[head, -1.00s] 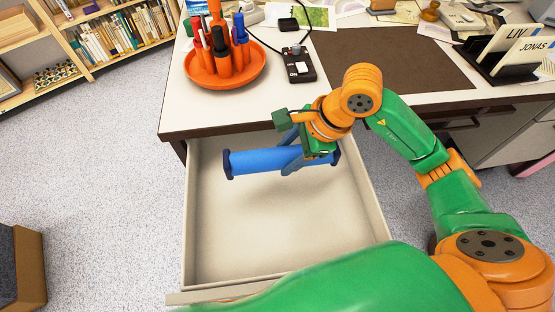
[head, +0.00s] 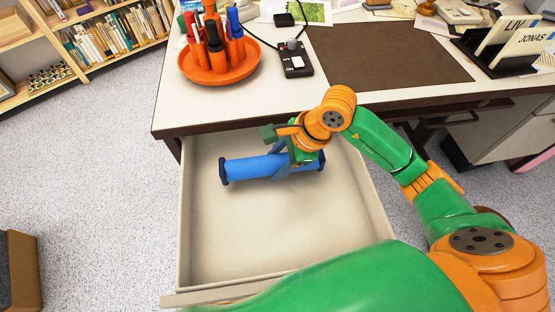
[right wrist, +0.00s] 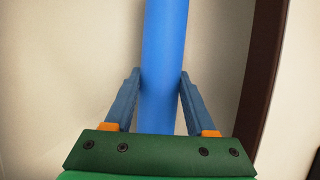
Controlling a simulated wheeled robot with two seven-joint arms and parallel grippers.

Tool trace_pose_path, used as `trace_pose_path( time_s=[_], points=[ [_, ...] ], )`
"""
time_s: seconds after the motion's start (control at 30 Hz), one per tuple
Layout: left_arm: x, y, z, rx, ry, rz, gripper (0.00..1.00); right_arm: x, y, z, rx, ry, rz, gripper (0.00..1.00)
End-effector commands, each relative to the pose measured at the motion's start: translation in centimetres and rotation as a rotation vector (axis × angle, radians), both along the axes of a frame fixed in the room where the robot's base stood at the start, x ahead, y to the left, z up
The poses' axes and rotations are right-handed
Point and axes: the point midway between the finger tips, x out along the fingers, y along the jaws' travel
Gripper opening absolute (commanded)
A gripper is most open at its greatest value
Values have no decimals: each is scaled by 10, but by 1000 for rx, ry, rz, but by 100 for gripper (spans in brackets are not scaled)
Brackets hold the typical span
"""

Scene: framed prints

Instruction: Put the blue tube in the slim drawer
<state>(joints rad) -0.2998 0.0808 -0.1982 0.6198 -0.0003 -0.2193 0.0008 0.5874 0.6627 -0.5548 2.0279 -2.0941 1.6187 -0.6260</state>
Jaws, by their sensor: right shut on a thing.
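The blue tube (head: 248,168) has dark end caps and lies level, crosswise, inside the outline of the open slim drawer (head: 270,235), near its back. My right gripper (head: 282,170) is shut on the tube near its right part. In the right wrist view the tube (right wrist: 164,60) runs between the two fingers (right wrist: 161,85), which touch its sides. Whether the tube rests on the drawer floor or hangs just above it I cannot tell. The drawer is otherwise empty where it shows. My left gripper is not in view.
The desk (head: 345,104) stands above the drawer. On it are an orange tray (head: 222,78) with pens, a black switch box (head: 296,62), a brown mat (head: 390,60) and a card holder (head: 500,55). A bookshelf (head: 75,60) stands at the upper left.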

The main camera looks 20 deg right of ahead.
Motion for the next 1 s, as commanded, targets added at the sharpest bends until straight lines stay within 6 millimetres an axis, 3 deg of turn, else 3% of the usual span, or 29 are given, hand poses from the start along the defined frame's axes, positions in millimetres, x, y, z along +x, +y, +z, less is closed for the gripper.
trace_pose_path(
  time_s=[0.13,0.17,0.23,0.27,0.57,0.67,1.0],
  points=[
    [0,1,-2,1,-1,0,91,0,0,-1,1,-1,0,0],
    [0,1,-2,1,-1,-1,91,0,0,-1,0,0,0,64],
    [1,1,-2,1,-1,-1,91,0,0,-1,0,-1,0,83],
    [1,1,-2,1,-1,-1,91,0,0,-1,0,-1,0,86],
    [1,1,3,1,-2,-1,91,0,0,3,1,-1,0,86],
    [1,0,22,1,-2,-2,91,0,-1,23,2,-3,-1,86],
    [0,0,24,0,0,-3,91,-22,-37,101,-3,-6,-2,86]
  ],
)
